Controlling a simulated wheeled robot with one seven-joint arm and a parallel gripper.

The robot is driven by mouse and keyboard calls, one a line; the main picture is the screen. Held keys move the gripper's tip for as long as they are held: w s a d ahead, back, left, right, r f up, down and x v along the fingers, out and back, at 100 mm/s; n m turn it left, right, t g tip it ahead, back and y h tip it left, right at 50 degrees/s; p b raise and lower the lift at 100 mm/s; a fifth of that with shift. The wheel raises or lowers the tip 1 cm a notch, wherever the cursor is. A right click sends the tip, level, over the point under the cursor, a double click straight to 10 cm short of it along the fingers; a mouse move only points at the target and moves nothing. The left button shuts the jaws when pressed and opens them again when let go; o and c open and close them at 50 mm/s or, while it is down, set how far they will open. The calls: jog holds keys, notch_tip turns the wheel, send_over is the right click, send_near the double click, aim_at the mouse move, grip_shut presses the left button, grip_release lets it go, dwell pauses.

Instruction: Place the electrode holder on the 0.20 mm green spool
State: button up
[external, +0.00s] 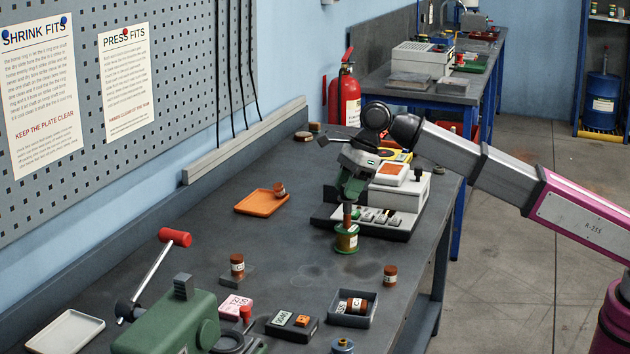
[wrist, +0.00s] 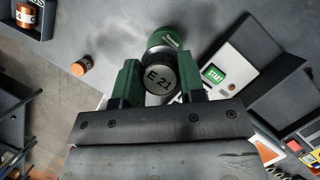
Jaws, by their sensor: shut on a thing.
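My gripper (external: 349,197) is shut on the electrode holder (external: 347,214), a dark reddish upright cylinder. In the wrist view the holder's grey round end marked "E 21" (wrist: 160,79) sits between the two green fingers. Part of the spool shows beyond the holder in the wrist view (wrist: 165,37). The holder's lower end meets the spool's top in the picture; I cannot tell whether they touch. The spool's size marking is not readable.
A white machine (external: 400,192) with a START label stands close right of the spool. An orange tray (external: 262,203) lies to the left. Brown labelled cylinders (external: 390,275) (external: 237,267), a grey bin (external: 373,315) and a green press (external: 175,320) stand nearer the front.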

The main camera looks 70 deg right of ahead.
jog(key=o, duration=1.1)
jog(key=shift+f, duration=0.1)
jog(key=shift+c, duration=0.2)
jog(key=v, duration=1.2)
jog(key=shift+w, duration=0.1)
